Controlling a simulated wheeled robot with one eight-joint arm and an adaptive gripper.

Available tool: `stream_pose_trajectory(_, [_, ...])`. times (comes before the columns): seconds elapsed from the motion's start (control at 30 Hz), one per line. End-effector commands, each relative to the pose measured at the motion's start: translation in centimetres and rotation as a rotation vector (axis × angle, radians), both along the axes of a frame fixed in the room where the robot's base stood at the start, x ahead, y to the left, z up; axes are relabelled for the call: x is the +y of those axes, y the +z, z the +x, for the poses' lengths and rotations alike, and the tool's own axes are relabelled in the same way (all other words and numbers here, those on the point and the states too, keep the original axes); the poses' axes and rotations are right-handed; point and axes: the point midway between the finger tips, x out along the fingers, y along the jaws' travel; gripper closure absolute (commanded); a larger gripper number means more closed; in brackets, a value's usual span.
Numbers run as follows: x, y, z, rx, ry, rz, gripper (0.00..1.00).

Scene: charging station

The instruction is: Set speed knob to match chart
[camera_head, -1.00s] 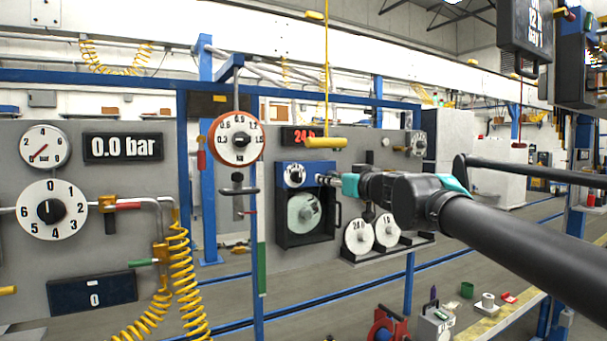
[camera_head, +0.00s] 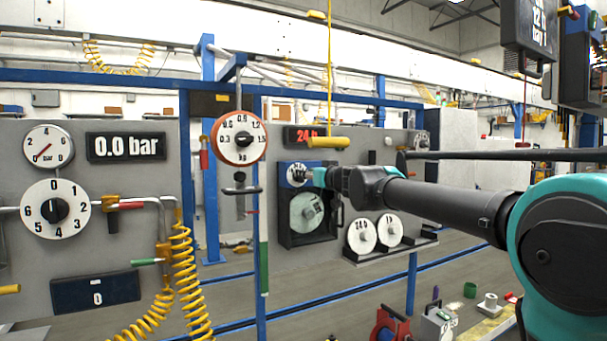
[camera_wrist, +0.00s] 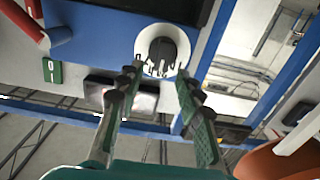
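The speed knob is a dark knob (camera_wrist: 161,52) on a white dial, set in a blue panel (camera_wrist: 105,30) in the wrist view. In the head view the dial (camera_head: 295,173) sits at the top of the chart recorder, partly hidden by my gripper (camera_head: 306,174). My gripper (camera_wrist: 158,88) is open, its two fingers apart and below the knob in the wrist view; contact cannot be told. A round pale chart (camera_head: 306,212) is inside the recorder; its print is too small to read. A red display (camera_head: 302,137) above reads "24 h", partly covered.
Two spare chart discs, one marked 24 h (camera_head: 361,236) and one partly legible (camera_head: 390,230), stand on a shelf right of the recorder. A yellow handle (camera_head: 328,142) hangs above it.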

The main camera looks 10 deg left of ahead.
Motion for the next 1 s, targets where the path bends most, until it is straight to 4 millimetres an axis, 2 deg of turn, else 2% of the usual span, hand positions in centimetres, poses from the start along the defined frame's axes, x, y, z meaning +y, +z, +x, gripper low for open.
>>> stream_pose_trajectory(0.23, [1.4,0.0,2.0,0.000,0.001,0.000,0.64])
stream_pose_trajectory(0.6, [1.6,0.0,2.3,0.000,0.001,0.000,0.64])
stream_pose_trajectory(0.87, [1.6,0.0,2.3,0.000,0.001,0.000,0.96])
stream_pose_trajectory(1.0, [1.6,0.0,2.3,0.002,0.001,0.003,0.97])
